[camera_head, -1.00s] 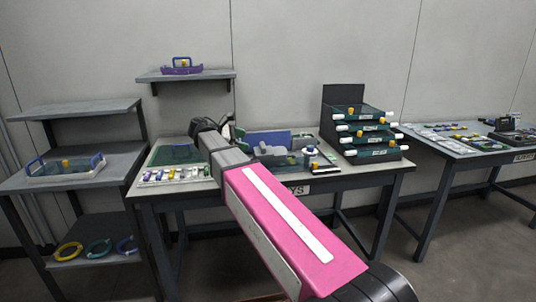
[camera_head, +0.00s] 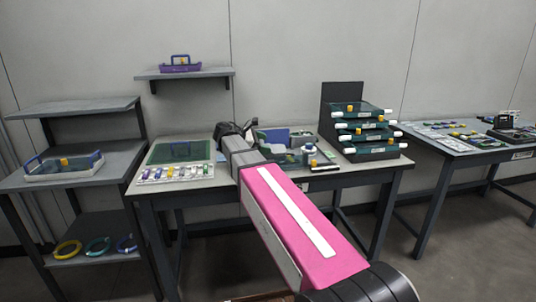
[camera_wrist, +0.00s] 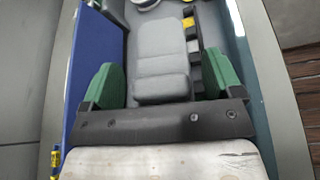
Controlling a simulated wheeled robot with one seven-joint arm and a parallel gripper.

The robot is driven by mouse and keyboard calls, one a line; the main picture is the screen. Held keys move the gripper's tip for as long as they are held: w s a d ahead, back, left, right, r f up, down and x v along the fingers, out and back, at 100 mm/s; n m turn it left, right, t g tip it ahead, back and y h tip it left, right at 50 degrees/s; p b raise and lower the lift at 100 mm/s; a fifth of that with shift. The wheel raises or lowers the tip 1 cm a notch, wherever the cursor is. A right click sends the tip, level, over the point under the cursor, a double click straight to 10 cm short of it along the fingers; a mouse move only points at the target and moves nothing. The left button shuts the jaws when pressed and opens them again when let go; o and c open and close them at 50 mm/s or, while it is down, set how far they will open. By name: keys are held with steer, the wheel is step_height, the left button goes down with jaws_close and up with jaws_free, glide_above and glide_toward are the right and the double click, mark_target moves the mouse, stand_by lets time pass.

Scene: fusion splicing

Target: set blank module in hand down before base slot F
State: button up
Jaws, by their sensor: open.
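My gripper (camera_wrist: 160,84) shows in the wrist view as two green fingertips spread well apart. A grey block with rounded edges (camera_wrist: 162,88) lies between them, with a visible gap on each side. I take it for the blank module but cannot be sure. It lies against a larger grey surface (camera_wrist: 158,48) beyond it. A blue panel (camera_wrist: 88,75) runs along the left. In the head view, the base (camera_head: 273,139), with its blue panel, stands on the middle table, partly hidden behind my arm. The fingertips cannot be made out there. Slot F's label cannot be read.
Left of my arm lie a green mat (camera_head: 166,153) and a white strip of small coloured parts (camera_head: 150,181). Stacked trays with white and yellow knobs (camera_head: 366,133) stand right of the base. Another table (camera_head: 466,150) is further right.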

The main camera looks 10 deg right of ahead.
steer(key=c, duration=1.2)
